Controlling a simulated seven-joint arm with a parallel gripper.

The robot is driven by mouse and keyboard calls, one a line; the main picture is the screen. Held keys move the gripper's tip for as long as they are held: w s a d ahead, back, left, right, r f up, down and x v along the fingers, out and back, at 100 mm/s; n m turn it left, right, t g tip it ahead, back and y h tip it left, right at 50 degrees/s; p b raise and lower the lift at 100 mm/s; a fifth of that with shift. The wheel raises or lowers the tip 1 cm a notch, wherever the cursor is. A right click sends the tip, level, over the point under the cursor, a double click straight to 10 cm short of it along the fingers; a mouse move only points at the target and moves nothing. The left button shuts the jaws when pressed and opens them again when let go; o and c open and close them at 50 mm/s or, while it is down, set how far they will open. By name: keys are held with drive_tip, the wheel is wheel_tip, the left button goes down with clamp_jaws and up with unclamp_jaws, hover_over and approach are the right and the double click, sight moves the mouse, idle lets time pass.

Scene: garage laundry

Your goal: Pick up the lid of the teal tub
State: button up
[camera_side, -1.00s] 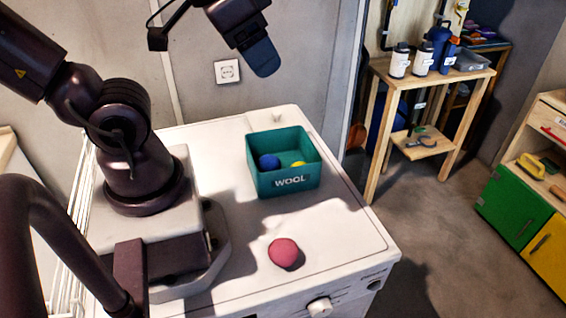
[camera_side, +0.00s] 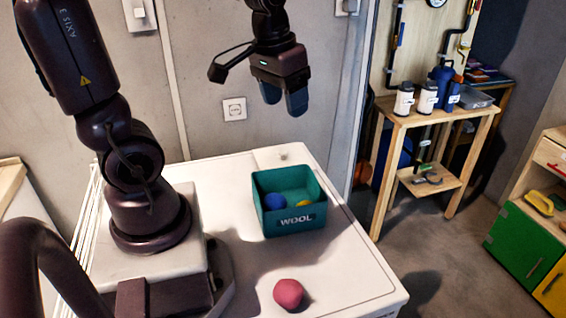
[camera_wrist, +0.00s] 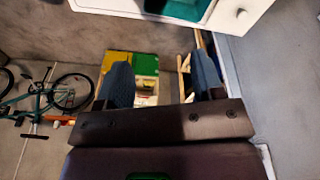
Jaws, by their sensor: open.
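The teal tub (camera_side: 290,222), marked WOOL, stands upright and open-topped on the white machine top. A blue ball (camera_side: 274,201) and a yellow thing (camera_side: 304,204), partly hidden by the front wall, are inside. I see no lid on the tub, and none that I can make out elsewhere. My gripper (camera_side: 284,100) hangs in the air well above the tub, fingers down, open and empty. In the wrist view my gripper (camera_wrist: 160,66) has its two fingers wide apart with nothing between them; a bit of teal (camera_wrist: 180,9) shows at the top edge.
A pinkish-red ball (camera_side: 289,294) lies in front of the tub on the white machine top (camera_side: 345,262). A small pale knob-like thing (camera_side: 283,155) is near the back edge. A wooden stand (camera_side: 428,112) with bottles is at the right. A bicycle (camera_wrist: 45,98) shows in the wrist view.

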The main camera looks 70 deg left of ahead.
drive_tip(key=w+a+f+n+g, duration=0.2)
drive_tip(key=w+a+f+n, duration=0.3)
drive_tip(key=a, duration=0.5)
drive_tip(key=n, duration=0.9)
hover_over(283, 151)
wheel_tip(283, 151, down, 12)
drive_tip(key=r, duration=0.1)
wheel_tip(283, 151, down, 13)
drive_tip(key=shift+a+r, duration=0.1)
drive_tip(key=shift+a, duration=0.05)
drive_tip(key=c, duration=1)
